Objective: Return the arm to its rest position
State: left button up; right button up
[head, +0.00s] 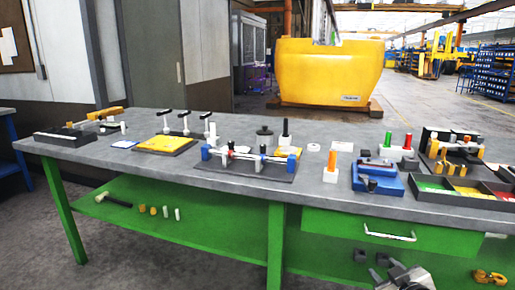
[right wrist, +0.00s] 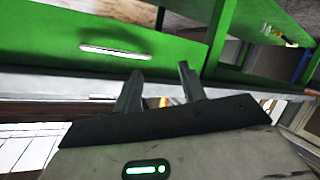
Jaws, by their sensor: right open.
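My right gripper (head: 380,267) is low at the bottom of the head view, in front of the workbench (head: 252,187) and below its drawer. In the right wrist view its two dark fingers (right wrist: 158,80) stand apart with nothing between them. The green drawer front with its pale handle (right wrist: 115,52) shows beyond the fingers. My left gripper is in neither view.
The grey bench top carries a blue fixture (head: 378,178), a clamp rig (head: 248,160) and a sorting tray (head: 468,187). The drawer handle (head: 389,236) juts out above my right gripper. A green lower shelf (head: 180,237) holds small parts. A yellow casting (head: 330,72) stands behind.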

jog(key=s+a+f+m+g+y, duration=0.1)
jog(key=s+a+f, duration=0.3)
jog(key=s+a, duration=0.5)
jog(key=s+a+f+m+g+y, duration=0.1)
jog(key=s+a+f+g+y, duration=0.1)
jog(key=s+a, duration=0.7)
jog(key=s+f+y, duration=0.1)
jog(key=s+f, duration=0.1)
jog(key=s, duration=0.5)
jog(key=shift+s+a, duration=0.15)
jog(key=shift+a, duration=0.2)
